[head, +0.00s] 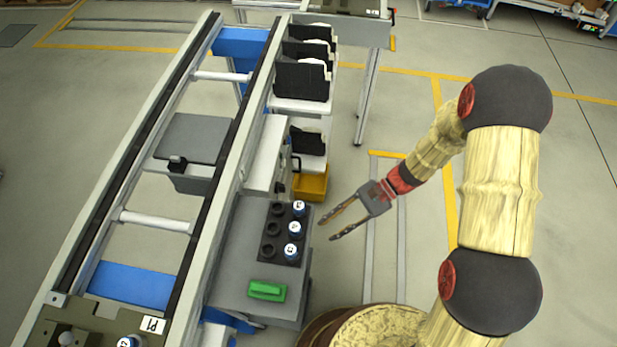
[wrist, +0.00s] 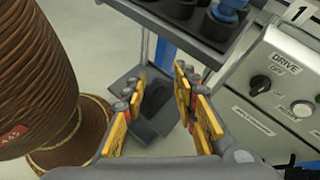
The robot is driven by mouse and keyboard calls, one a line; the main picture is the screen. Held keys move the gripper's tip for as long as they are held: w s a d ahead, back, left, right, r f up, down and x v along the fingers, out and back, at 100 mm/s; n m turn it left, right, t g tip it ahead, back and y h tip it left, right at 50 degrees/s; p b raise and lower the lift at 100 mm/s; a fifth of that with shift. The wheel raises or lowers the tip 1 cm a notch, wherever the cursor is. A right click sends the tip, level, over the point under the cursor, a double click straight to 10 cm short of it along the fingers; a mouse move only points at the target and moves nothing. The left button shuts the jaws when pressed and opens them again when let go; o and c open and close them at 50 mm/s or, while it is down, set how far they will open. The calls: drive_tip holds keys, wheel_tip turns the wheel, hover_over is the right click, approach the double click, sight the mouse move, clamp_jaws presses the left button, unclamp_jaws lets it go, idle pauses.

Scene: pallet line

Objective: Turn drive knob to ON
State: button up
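The drive knob (wrist: 260,85) is a black rotary knob on a pale control panel (wrist: 240,108), at the right of the wrist view. The words DRIVE and OFF are printed above and beside it; I cannot tell surely which mark it points to. My gripper (wrist: 162,80) is open and empty, its yellow-padded fingers apart, left of the panel and not touching the knob. In the head view my gripper (head: 326,230) hangs in free air right of the grey bench. There the panel sits on the light grey box (head: 265,155), its knob too small to read.
A white button (wrist: 302,108) sits right of the knob. A black rack (head: 267,249) with several blue-capped pieces and a green block (head: 267,291) lie on the grey bench (head: 232,235). A yellow bin (head: 313,184) and the conveyor (head: 150,170) are close by.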

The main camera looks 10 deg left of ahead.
drive_tip(key=w+a+f+m+t+y, duration=0.2)
drive_tip(key=w+a+f+m+y, duration=0.2)
drive_tip(key=w+a+m+y, duration=0.15)
drive_tip(key=m+t+y, duration=0.3)
drive_tip(key=m+t, duration=0.1)
approach(281, 188)
drive_tip(key=a, duration=0.7)
drive_tip(key=shift+a+r+n, duration=0.1)
drive_tip(key=shift+n, duration=0.15)
drive_tip(key=c, duration=0.4)
drive_tip(key=c, duration=0.3)
clamp_jaws()
